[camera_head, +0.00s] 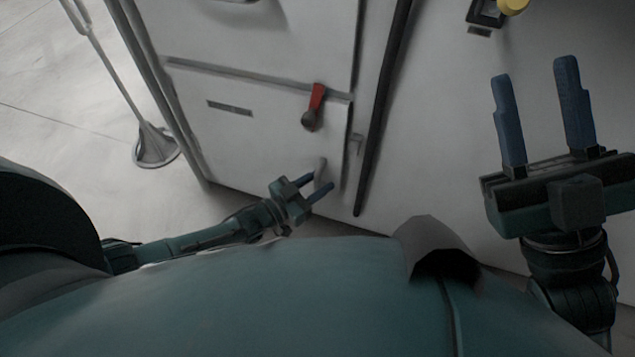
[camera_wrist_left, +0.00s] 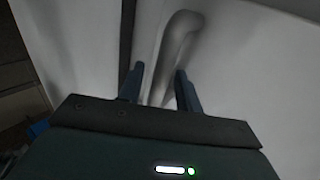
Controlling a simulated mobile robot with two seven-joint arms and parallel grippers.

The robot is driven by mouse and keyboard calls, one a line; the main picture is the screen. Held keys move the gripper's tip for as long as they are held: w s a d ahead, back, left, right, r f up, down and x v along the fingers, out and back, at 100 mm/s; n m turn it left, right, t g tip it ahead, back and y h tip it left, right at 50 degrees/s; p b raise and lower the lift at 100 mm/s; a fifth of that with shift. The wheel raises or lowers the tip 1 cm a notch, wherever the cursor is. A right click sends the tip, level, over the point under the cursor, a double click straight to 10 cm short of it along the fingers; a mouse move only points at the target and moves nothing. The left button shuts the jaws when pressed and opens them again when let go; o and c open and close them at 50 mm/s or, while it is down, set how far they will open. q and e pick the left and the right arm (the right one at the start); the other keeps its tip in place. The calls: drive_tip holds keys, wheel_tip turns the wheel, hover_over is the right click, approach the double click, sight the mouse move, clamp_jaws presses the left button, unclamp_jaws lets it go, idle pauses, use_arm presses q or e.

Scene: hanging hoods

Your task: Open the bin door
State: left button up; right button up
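The bin door appears to be the lower white panel (camera_head: 235,150) of the cabinet, and it looks closed. A grey handle (camera_head: 321,166) sticks out near its lower right corner. My left gripper (camera_head: 321,181) is at this handle, with its fingers open on either side of it. In the left wrist view the grey handle (camera_wrist_left: 176,45) rises between the two blue fingers of the left gripper (camera_wrist_left: 160,78). A gap shows beside the handle, so it does not look gripped. My right gripper (camera_head: 533,68) is open and empty at the right, its fingers pointing up.
A red lever (camera_head: 315,105) sits on the panel above the grey handle. A dark vertical strip (camera_head: 385,105) runs to its right. A stand with a round base (camera_head: 156,148) is on the floor at left. A yellow knob (camera_head: 514,5) is at top right.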

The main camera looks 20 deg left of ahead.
use_arm(q)
drive_tip(key=shift+c, duration=0.5)
clamp_jaws()
drive_tip(key=shift+s, duration=0.15)
